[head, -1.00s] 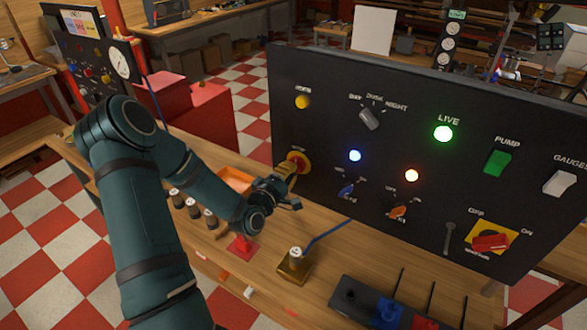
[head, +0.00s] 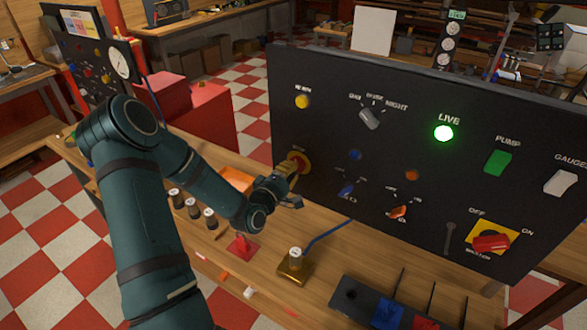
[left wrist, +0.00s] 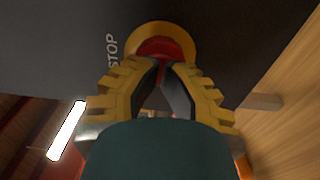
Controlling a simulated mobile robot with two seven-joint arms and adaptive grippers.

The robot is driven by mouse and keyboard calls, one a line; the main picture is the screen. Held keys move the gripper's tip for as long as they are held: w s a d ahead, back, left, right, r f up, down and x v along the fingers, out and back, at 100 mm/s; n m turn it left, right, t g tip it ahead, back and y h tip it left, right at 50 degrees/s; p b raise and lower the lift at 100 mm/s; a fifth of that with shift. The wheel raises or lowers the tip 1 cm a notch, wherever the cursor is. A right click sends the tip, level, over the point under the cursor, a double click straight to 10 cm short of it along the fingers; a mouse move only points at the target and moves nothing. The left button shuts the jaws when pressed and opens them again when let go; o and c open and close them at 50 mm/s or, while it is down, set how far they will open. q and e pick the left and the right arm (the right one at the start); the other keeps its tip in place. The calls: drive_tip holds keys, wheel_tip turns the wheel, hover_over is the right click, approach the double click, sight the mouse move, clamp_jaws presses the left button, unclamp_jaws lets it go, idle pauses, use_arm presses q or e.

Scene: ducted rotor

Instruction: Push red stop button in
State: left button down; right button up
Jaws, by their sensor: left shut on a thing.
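The red stop button (head: 293,158) sits in a yellow ring on the left part of the black upright panel (head: 330,80). In the left wrist view the red button (left wrist: 160,47) shows with its yellow collar, beside the word STOP. My left gripper (head: 288,176) is at the button, its yellow fingers closed together towards it. In the left wrist view the gripper's tips (left wrist: 163,66) meet the lower edge of the red cap and hide part of it. How deep the button sits cannot be told. My right gripper is not in view.
Below stand a brass block (head: 294,266), a red-based piece (head: 242,247) and an orange tray (head: 236,180).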

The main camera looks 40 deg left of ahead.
use_arm(q)
drive_tip(key=s, duration=0.7)
drive_tip(key=shift+d, duration=0.35)
idle(1.0)
